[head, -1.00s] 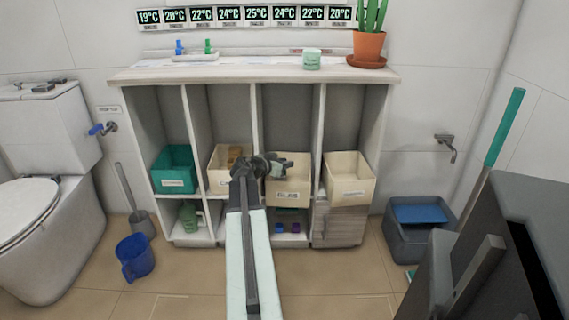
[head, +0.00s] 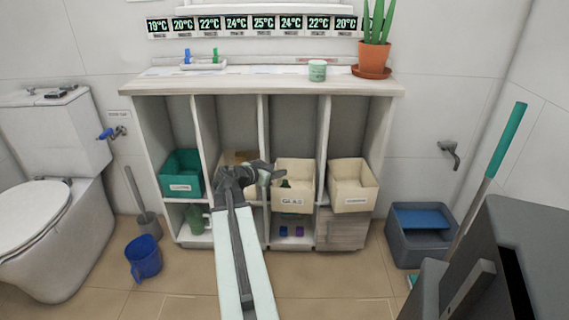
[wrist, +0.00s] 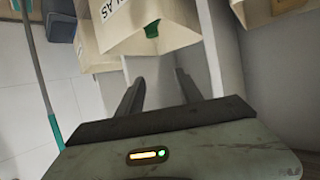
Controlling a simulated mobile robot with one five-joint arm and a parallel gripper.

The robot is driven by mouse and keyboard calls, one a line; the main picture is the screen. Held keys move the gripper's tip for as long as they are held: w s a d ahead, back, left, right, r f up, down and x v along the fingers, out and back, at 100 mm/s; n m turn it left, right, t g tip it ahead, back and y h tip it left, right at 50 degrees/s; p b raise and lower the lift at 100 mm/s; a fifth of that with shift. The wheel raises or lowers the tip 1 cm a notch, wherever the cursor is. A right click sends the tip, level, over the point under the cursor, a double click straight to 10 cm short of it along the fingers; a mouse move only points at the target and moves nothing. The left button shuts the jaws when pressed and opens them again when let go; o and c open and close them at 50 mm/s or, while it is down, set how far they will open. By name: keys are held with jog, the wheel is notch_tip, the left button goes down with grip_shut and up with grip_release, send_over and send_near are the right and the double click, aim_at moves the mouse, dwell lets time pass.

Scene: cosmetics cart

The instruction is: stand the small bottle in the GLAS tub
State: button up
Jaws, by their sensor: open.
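The GLAS tub (head: 292,203) is a cream box in the third bay of the shelf unit. A small green bottle (head: 285,183) shows just above its front rim, inside the tub; its lower part is hidden. In the wrist view, the tub (wrist: 165,14) is at the top, with the green bottle (wrist: 152,28) at its edge. I cannot tell whether the bottle is upright or leaning. My gripper (head: 268,172) is just left of the tub, apart from the bottle. Its fingers (wrist: 158,88) are spread with nothing between them.
A teal tub (head: 181,190) and another cream tub (head: 349,201) stand in neighbouring bays. A tub behind my arm is mostly hidden. A green jug (head: 194,219) and small purple items (head: 291,231) are below.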

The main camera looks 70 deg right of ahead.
jog(key=shift+v, duration=1.1)
jog(key=w+a+f+n+t+y, duration=0.25)
jog(key=w+a+f+n, duration=0.25)
jog(key=w+a, duration=0.65)
jog(key=w+a+f+n+t+y, duration=0.25)
jog(key=w+a+f+n, duration=0.2)
jog(key=w+a, duration=0.75)
jog(key=a+f+n+y, duration=0.1)
jog(key=a+n, duration=0.3)
jog(key=a, duration=0.9)
jog(key=a+f+n+y, duration=0.2)
jog(key=a+n+y, duration=0.1)
jog(key=a, duration=1.1)
jog(key=a+f+n+g+y, duration=0.1)
jog(key=a+n+y, duration=0.3)
jog(key=a, duration=0.9)
jog(key=shift+w+a+f+n, duration=0.2)
jog(key=shift+f+n, duration=0.15)
jog(key=shift+f, duration=0.35)
